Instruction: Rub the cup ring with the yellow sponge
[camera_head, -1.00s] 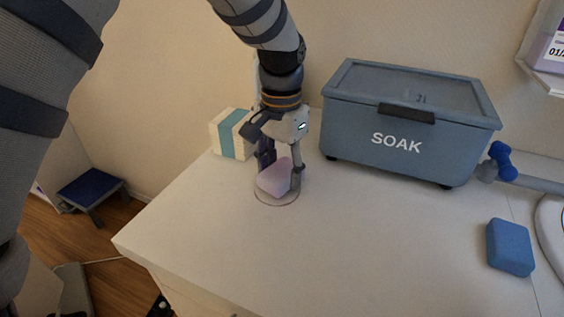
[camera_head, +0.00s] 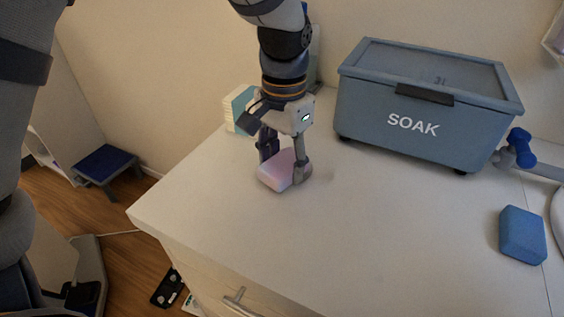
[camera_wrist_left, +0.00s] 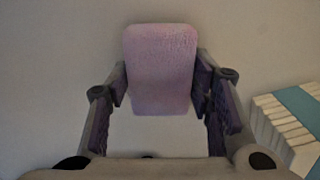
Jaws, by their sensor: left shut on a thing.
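My left gripper (camera_head: 284,168) is shut on a pink sponge (camera_head: 276,173), low over the white counter top. In the left wrist view the pink sponge (camera_wrist_left: 161,68) sits between the two fingers, with its far end sticking out past them. The sponge appears to touch the counter, though its underside is hidden. No clear cup ring shows now; the spot under and around the sponge is partly covered. A blue sponge (camera_head: 523,235) lies on the counter at the right. I see no yellow sponge. My right gripper is not in view.
A grey lidded bin marked SOAK (camera_head: 425,110) stands behind and right of the gripper. A pale stack with a teal band (camera_head: 239,108) stands close behind it. A blue-handled tap (camera_head: 520,148) is at the right. The counter (camera_head: 400,230) is clear in front.

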